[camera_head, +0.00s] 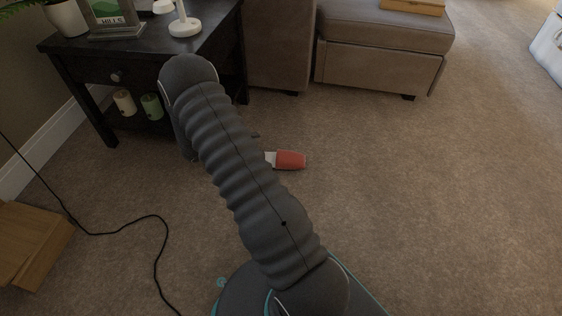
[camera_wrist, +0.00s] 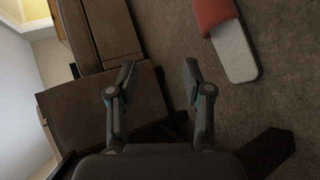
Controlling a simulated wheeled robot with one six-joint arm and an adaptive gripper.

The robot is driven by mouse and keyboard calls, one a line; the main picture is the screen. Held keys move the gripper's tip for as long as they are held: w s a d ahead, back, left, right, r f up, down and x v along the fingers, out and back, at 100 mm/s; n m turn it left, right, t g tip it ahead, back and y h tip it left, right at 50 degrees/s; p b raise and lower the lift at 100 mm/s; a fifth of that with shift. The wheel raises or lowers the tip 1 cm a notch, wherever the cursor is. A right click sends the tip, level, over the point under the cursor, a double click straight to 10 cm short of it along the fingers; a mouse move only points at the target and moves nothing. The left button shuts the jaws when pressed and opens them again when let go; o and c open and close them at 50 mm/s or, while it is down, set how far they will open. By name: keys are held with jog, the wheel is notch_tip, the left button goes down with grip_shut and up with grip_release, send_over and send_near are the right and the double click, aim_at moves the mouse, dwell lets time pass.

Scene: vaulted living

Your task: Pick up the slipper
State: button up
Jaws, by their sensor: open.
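The slipper (camera_head: 289,160) lies on the carpet right of my arm in the head view. It has a red-orange upper and a pale sole, and my arm hides part of its left end. In the wrist view the slipper (camera_wrist: 231,42) is at the top right, its upper cut by the frame edge. My gripper (camera_wrist: 158,75) is open and empty, with the slipper to the right of its fingers and apart from them. My gripper's fingers are hidden in the head view.
A dark side table (camera_head: 130,52) with a lamp and picture frame stands at upper left. A brown ottoman (camera_head: 384,60) is behind the slipper. A black cord (camera_head: 110,232) and a wooden piece (camera_head: 32,240) lie at left. Carpet at right is clear.

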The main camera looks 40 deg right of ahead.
jog(key=n+t+h, duration=0.1)
jog(key=t, duration=0.1)
send_near(278, 152)
jog(key=v, duration=0.4)
jog(key=shift+n, duration=0.3)
jog(key=x, duration=0.5)
jog(key=b+x, duration=0.1)
jog(key=x, duration=0.2)
jog(key=shift+d+f, duration=0.1)
jog(key=shift+f, duration=0.25)
jog(key=shift+r+b+x, duration=0.15)
jog(key=shift+x, duration=1.3)
jog(key=shift+r+b+x, duration=0.1)
jog(key=shift+b+x, duration=0.05)
jog(key=shift+x, duration=1.3)
jog(key=shift+d, duration=0.1)
grip_shut()
